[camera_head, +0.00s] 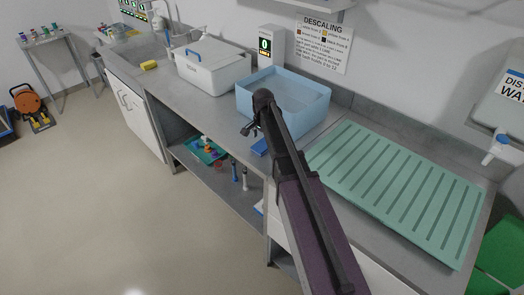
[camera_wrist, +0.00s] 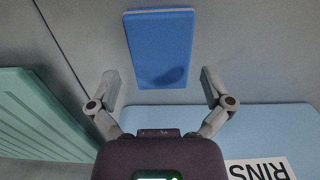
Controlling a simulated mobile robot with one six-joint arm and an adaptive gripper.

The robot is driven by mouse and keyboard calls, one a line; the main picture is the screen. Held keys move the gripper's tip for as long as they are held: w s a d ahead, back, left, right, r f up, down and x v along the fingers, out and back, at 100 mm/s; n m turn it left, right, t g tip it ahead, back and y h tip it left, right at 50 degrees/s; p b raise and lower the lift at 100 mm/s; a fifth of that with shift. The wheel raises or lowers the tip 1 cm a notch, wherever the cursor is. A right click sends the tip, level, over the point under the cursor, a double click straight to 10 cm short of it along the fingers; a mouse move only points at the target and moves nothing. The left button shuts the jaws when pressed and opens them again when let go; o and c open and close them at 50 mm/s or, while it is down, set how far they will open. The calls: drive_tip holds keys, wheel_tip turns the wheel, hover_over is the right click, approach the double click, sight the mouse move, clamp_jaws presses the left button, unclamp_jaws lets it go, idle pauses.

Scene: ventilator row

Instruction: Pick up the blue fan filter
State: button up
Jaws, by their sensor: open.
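The blue fan filter (camera_wrist: 160,42) is a flat blue rectangle with a pale edge, lying on the grey metal counter. In the head view a blue part of it (camera_head: 260,147) shows just in front of the blue tub, partly hidden by my arm. My gripper (camera_wrist: 160,78) is open and empty above the counter. Its two fingers stand apart on either side of the filter's near end in the wrist view, with a dark shadow on the filter between them. In the head view my gripper (camera_head: 250,129) is beside the tub's front; its height above the filter is hard to tell.
The light blue tub (camera_head: 262,101), marked "RINS" in the wrist view (camera_wrist: 255,120), is close to the filter. The ribbed green mat (camera_head: 400,190) lies on its other side. A white box (camera_head: 212,72) stands farther left. A lower shelf holds small items.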

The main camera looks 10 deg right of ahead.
sight(263, 146)
drive_tip(key=shift+f+b, duration=0.9)
drive_tip(key=shift+f, duration=0.3)
drive_tip(key=c, duration=0.7)
